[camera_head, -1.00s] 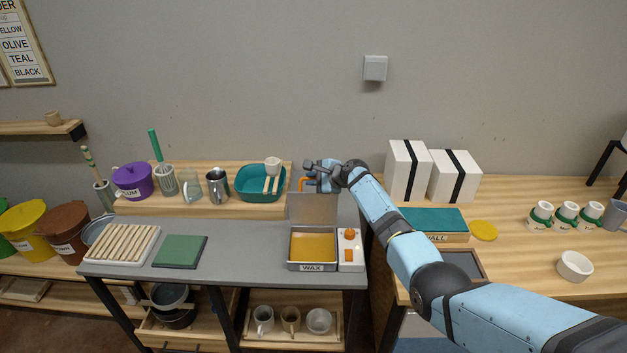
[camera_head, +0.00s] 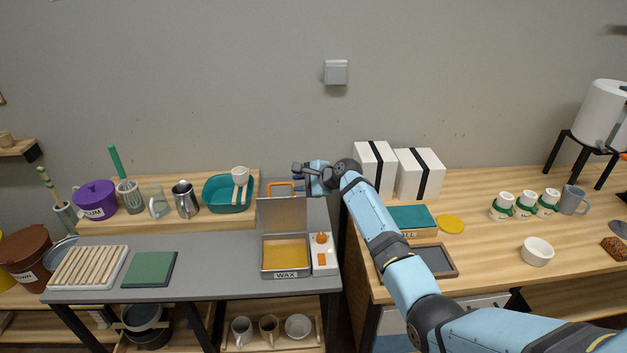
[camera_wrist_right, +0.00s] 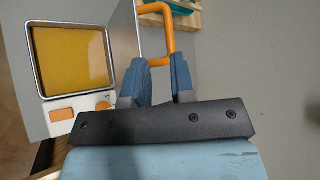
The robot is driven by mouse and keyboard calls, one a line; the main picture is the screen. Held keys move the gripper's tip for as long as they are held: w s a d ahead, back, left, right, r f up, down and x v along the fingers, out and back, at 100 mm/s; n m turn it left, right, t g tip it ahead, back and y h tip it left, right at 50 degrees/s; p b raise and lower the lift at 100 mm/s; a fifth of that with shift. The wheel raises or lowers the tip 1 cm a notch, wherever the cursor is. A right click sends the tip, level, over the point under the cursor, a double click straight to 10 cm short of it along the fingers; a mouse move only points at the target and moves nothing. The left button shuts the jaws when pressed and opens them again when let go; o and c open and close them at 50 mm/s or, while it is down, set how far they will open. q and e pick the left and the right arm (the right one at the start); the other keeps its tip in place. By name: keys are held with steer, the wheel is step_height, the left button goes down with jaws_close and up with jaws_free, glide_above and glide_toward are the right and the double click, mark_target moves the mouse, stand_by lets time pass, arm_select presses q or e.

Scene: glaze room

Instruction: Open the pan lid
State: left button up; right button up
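The wax pan (camera_head: 263,262), labelled WAX and holding amber wax, sits on the grey bench. Its grey lid (camera_head: 282,214) stands up at the back edge, open, with an orange handle (camera_head: 280,187) at the top. In the right wrist view the wax (camera_wrist_right: 75,58) lies at the left and the orange handle (camera_wrist_right: 172,38) is just beyond the fingers. My right gripper (camera_head: 301,177) is beside the handle, to its right. In the wrist view its fingers (camera_wrist_right: 162,72) are apart, with nothing visibly clamped between them. My left gripper is not in view.
An orange-knobbed control panel (camera_head: 323,266) adjoins the pan. White boxes (camera_head: 376,168) stand right of my right forearm. A green tile (camera_head: 150,268) lies left, with clear grey bench before the pan.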

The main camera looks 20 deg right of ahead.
steer(key=v, duration=0.5)
steer(key=shift+s, duration=0.1)
steer(key=s+a+f+n+h, duration=0.3)
steer(key=s+f+n, duration=0.5)
steer(key=s+f, duration=1.1)
steer(key=s+a+f+n, duration=0.1)
steer(key=s+n, duration=0.5)
steer(key=s, duration=0.7)
steer(key=s+a+f+n+t+h, duration=0.1)
steer(key=s+a+n, duration=0.3)
steer(key=s, duration=1)
steer(key=shift+s+a+f+n+t, duration=0.25)
steer(key=shift+f+n, duration=0.3)
steer(key=shift+n, duration=0.55)
